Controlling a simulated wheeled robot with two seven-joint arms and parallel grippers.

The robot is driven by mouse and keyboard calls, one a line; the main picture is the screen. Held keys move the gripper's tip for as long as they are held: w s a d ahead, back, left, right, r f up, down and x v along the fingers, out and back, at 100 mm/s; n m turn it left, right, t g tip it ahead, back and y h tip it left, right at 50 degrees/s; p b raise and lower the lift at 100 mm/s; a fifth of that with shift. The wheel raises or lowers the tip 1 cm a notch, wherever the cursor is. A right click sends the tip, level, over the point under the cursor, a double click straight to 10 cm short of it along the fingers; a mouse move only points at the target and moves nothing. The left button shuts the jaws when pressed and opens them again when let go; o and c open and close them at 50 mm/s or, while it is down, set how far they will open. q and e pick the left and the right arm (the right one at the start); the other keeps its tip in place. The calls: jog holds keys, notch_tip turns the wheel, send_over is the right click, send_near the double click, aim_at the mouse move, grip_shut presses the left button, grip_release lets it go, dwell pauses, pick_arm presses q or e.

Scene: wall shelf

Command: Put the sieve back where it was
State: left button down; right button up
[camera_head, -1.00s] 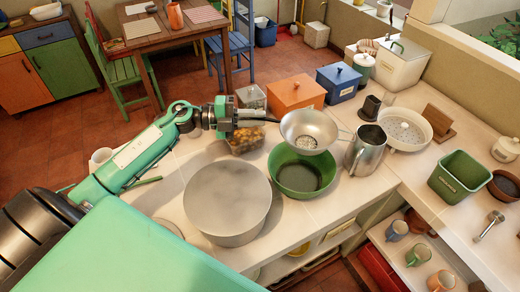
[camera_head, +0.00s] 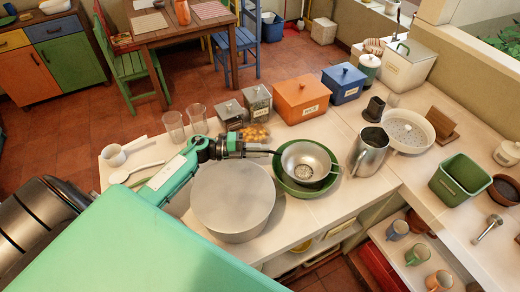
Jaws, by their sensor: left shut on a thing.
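The metal sieve (camera_head: 304,160) is a silver bowl with a dark handle and a perforated bottom. It is inside or just over the green bowl (camera_head: 287,185), whose rim shows around it; I cannot tell whether they touch. My left gripper (camera_head: 240,146) is shut on the sieve's dark handle, to the left of the bowl. The gripper is behind the large grey pot (camera_head: 233,205) and partly hides the counter there. My right gripper is not in view.
A metal pitcher (camera_head: 369,151) stands close to the right of the sieve. An orange box (camera_head: 301,99), a blue box (camera_head: 343,84) and glass jars (camera_head: 257,102) stand behind. A white colander (camera_head: 407,131) is farther right. Two glasses (camera_head: 174,127) stand at the left.

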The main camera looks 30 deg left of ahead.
pick_arm(q)
jog(key=shift+f+b, duration=0.3)
jog(key=c, duration=1.4)
grip_release()
jog(key=shift+r+p, duration=0.5)
jog(key=b+v, duration=0.6)
jog(key=v, duration=0.6)
